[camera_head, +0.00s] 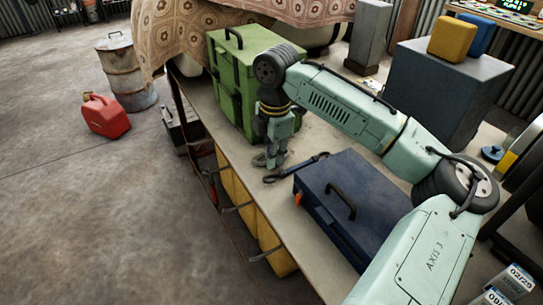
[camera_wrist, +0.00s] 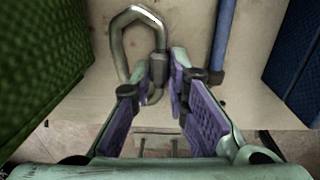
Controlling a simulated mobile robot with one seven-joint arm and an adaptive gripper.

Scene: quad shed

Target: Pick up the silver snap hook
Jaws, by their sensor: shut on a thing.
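The silver snap hook (camera_wrist: 120,42) shows in the wrist view as a rounded metal loop near the top middle. Its lower end lies between the fingertips of my gripper (camera_wrist: 163,88), which are closed in on it. In the head view, my gripper (camera_head: 272,155) points down at the workbench between the green toolbox and the blue case. The snap hook (camera_head: 260,160) shows there only as a small grey shape beside the fingers. I cannot tell whether it is clear of the bench top.
A dark wrench-like tool (camera_head: 297,168) lies just right of my gripper. The green toolbox (camera_head: 222,75) stands behind, and the dark blue case (camera_head: 335,220) lies to the right. The bench's front edge (camera_head: 232,180) is close on the left, with open floor beyond.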

